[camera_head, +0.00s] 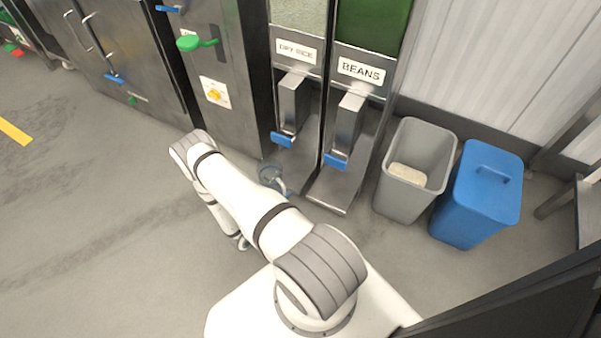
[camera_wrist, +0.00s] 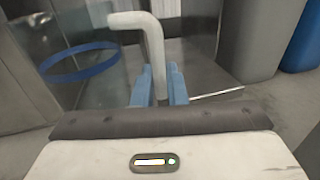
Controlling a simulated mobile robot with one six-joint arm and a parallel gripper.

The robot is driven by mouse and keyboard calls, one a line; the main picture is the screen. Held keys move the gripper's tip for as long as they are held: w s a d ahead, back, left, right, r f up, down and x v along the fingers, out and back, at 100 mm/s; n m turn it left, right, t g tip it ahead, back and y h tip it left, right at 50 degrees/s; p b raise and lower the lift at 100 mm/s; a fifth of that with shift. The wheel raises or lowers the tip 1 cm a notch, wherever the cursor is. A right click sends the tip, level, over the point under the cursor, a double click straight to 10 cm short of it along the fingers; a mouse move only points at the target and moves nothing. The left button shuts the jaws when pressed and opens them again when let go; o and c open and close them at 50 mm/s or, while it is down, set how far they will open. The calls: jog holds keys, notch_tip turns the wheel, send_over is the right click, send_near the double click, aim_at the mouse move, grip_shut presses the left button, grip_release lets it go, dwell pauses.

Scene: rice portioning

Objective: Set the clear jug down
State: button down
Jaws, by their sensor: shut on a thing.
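The clear jug shows in the wrist view with a blue rim (camera_wrist: 82,64), see-through walls and a pale handle (camera_wrist: 153,42). My gripper (camera_wrist: 160,84) has its blue fingers shut on that handle. In the head view the jug (camera_head: 269,172) is small and partly hidden behind my white arm, near the foot of the dry rice dispenser (camera_head: 292,100). The jug looks about upright. I cannot tell whether its base touches anything, or whether it holds rice.
The beans dispenser (camera_head: 350,115) stands right of the dry rice one, both with blue levers. A grey bin (camera_head: 390,185) with pale stuff inside and a blue lidded bin (camera_head: 480,205) stand further right. Steel cabinets (camera_head: 110,50) line the left. The floor at left is clear.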

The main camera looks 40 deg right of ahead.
jog(key=w+d+b, duration=0.2)
jog(key=w+d, duration=0.1)
jog(key=d, duration=0.5)
jog(key=w+d+b, duration=0.3)
jog(key=d, duration=0.5)
jog(key=f+b, duration=0.1)
jog(key=f, duration=0.1)
jog(key=f+b, duration=0.1)
jog(key=f, duration=0.1)
jog(key=f+b, duration=0.2)
jog(key=f, duration=0.1)
jog(key=shift+w+a+f, duration=0.1)
jog(key=shift+w+a, duration=0.1)
jog(key=shift+w, duration=0.1)
jog(key=c, duration=1.5)
grip_release()
jog(key=shift+o, duration=0.2)
